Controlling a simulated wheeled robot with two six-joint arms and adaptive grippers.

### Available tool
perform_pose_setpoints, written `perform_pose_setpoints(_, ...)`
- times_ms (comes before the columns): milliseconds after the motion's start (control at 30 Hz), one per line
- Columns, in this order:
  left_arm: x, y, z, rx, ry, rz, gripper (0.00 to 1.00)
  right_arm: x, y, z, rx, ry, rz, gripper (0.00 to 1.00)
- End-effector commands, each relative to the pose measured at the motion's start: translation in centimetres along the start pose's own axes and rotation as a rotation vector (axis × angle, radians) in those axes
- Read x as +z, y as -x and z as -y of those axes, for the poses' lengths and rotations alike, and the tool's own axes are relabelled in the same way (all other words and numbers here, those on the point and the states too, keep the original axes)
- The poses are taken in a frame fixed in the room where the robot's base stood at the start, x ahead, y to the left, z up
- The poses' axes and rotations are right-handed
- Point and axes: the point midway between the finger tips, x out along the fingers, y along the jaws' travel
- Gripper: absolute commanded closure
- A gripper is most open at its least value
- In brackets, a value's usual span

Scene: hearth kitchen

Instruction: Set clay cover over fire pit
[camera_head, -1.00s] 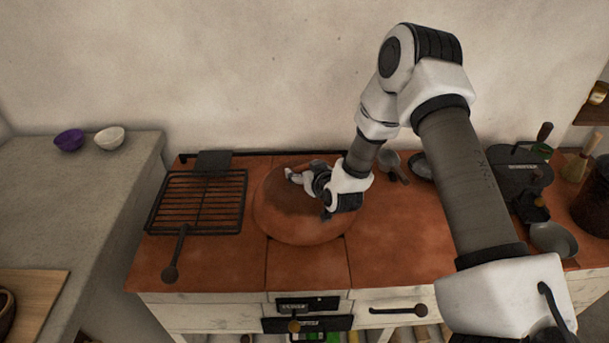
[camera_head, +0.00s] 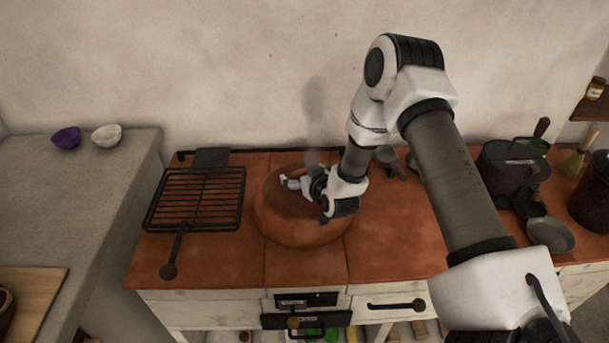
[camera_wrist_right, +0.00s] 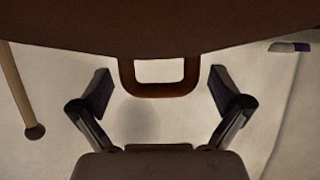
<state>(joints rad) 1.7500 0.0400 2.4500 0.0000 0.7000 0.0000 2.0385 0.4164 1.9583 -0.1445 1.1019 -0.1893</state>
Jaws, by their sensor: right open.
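The clay cover (camera_head: 300,226) is a round terracotta dome sitting on the tiled hearth top, right of the grill. Its loop handle (camera_wrist_right: 160,88) shows in the right wrist view, below the dark body of the cover (camera_wrist_right: 160,25). My right gripper (camera_head: 291,182) is over the top of the cover. In the wrist view the fingers of my right gripper (camera_wrist_right: 160,85) are spread apart, one on each side of the handle, with gaps between. The fire pit is not visible; I cannot tell what lies under the cover. My left gripper is not in view.
A black grill rack (camera_head: 200,200) with a long handle lies left of the cover. Pans and a dark pot (camera_head: 590,205) stand at the right. Two bowls (camera_head: 107,135) sit on the left counter. A faint grey patch (camera_head: 315,110), smoke or shadow, shows by the wall.

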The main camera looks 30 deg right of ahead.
Motion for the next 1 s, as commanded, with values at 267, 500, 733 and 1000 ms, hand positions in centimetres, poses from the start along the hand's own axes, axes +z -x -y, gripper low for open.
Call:
perform_pose_setpoints(267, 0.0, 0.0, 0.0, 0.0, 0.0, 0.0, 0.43, -0.3, 4.5, -0.1, 0.0, -0.005, 0.002, 0.0)
perform_pose_setpoints(500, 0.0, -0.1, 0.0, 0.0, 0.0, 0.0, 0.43, -0.3, 10.4, 0.0, 0.001, -0.005, 0.002, 0.0)
perform_pose_setpoints(733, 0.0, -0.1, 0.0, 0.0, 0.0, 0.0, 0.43, -0.3, 12.2, 0.0, 0.0, -0.001, -0.001, 0.0)
perform_pose_setpoints(1000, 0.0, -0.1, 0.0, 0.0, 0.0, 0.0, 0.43, -0.3, 12.2, 0.0, 0.0, 0.0, 0.0, 0.0)
